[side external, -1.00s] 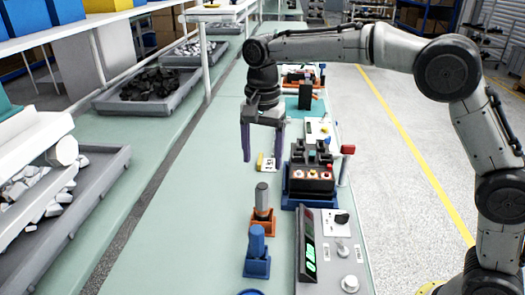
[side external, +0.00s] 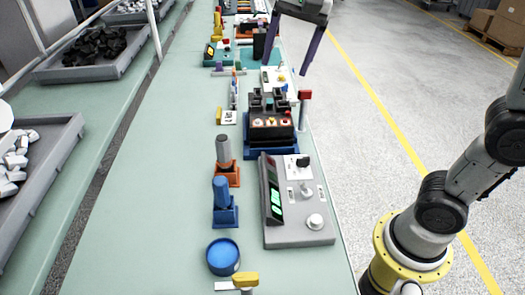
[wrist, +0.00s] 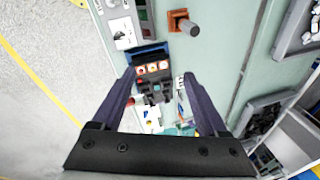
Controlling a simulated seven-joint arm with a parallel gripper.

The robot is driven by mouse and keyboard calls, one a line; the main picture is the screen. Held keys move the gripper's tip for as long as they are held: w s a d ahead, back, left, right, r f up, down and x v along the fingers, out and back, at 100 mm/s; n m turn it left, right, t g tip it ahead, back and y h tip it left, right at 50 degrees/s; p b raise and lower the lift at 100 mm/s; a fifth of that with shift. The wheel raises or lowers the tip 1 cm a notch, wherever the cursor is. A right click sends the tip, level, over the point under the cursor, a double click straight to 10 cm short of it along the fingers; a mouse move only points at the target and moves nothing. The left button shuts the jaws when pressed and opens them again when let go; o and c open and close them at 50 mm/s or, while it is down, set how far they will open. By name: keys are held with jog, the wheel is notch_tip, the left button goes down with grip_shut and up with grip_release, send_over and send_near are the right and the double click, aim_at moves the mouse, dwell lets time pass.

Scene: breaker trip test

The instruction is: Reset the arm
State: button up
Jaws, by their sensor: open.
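My gripper (side external: 285,68) is at the top of the side external view, its two purple fingers spread apart and empty. It is raised above the far part of the bench, beyond the breaker unit (side external: 270,126) in the picture. That black unit has coloured buttons and sits in a blue base. In the wrist view the open fingers (wrist: 158,74) frame the breaker unit (wrist: 153,68) from above, and nothing is between them.
A grey console with a green display (side external: 296,205) stands on the near bench. Left of it are a grey cylinder in an orange holder (side external: 224,160), a blue one in a blue holder (side external: 223,203) and a blue round dish (side external: 223,257). A red-topped post (side external: 304,108) stands beside the breaker.

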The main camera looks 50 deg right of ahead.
jog(key=s+d+f+n+t, duration=0.1)
jog(key=s+d+f+n, duration=0.1)
jog(key=s+f+n, duration=0.3)
jog(key=s+d+f+n+t, duration=0.1)
jog(key=s+f+n, duration=0.5)
jog(key=s, duration=0.6)
jog(key=shift+s+d+f+n+t, duration=0.2)
jog(key=shift+s+d+n+t, duration=0.15)
jog(key=shift+d, duration=0.3)
